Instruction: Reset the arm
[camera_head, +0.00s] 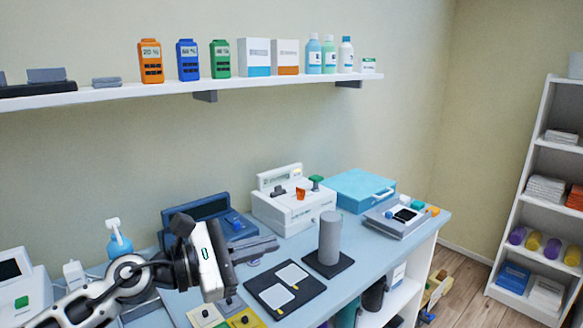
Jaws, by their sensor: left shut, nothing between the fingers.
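My left arm (130,280) comes in from the lower left and reaches over the blue-grey table. My left gripper (274,244) points to the right, with its dark fingers together and nothing between them. It appears above the table, in front of the white device (290,210) and left of the grey cylinder (329,240). The arm hides part of the dark blue device (210,212) behind it. My right arm and gripper do not show.
A black board with two pale pads (285,286) lies nearer, below the gripper in the picture. A turquoise case (360,190) stands at the back right. A wall shelf (200,85) holds bottles, boxes and coloured devices. A white rack (540,180) stands far right.

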